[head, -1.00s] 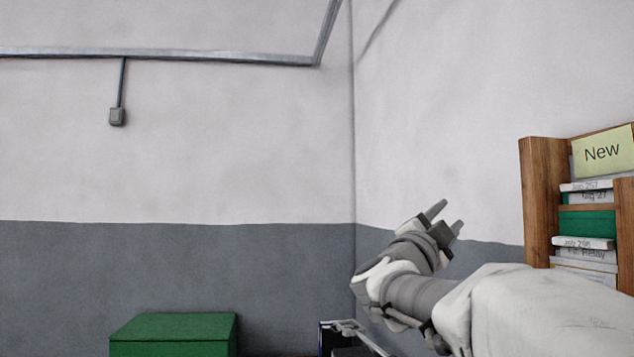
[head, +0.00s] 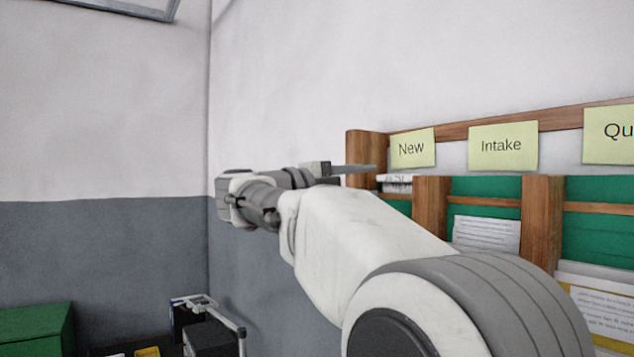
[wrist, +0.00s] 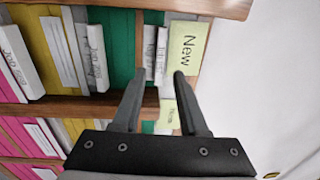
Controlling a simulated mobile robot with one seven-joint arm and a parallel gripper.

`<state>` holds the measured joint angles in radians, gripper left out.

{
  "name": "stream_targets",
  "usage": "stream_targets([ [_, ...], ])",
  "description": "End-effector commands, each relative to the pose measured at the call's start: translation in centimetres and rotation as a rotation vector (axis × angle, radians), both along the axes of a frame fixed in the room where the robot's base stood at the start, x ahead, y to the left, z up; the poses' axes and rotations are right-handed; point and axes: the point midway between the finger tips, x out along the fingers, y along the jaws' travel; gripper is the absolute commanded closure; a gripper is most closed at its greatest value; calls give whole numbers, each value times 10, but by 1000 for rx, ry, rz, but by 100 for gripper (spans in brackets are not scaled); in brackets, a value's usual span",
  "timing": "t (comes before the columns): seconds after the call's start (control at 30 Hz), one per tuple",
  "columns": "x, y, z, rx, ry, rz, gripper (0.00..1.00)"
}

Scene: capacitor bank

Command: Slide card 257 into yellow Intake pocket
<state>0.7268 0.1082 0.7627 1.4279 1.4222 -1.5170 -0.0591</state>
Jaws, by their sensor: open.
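In the head view a white card with printed text (head: 394,178) lies at the top of the pocket under the pale yellow New label (head: 411,148); its number is not readable now. In the wrist view two white card edges, one of them (wrist: 161,54), stand beside the New label (wrist: 186,48). The Intake label (head: 502,146), also pale yellow, is right of New, above a pocket with green backing and a white printed sheet (head: 486,234). My gripper (head: 358,168) is open and empty, in front of the New pocket; its fingertips (wrist: 159,75) point at the card edges.
Wooden dividers (head: 431,205) separate the pockets, and a third label (head: 612,135) is partly cut off at right. A green box (head: 38,335) and dark equipment (head: 208,335) are low at left. My arm covers part of the rack.

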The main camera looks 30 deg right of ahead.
Motion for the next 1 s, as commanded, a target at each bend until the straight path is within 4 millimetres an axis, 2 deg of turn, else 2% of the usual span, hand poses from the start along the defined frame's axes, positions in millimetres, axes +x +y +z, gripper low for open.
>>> stream_targets([
  [0.2,2,-28,3,0,1,-2,57],
  [0.5,5,-56,5,-1,1,0,57],
  [0.7,6,-64,5,-1,1,2,57],
  [1.0,6,-65,5,-1,1,1,57],
])
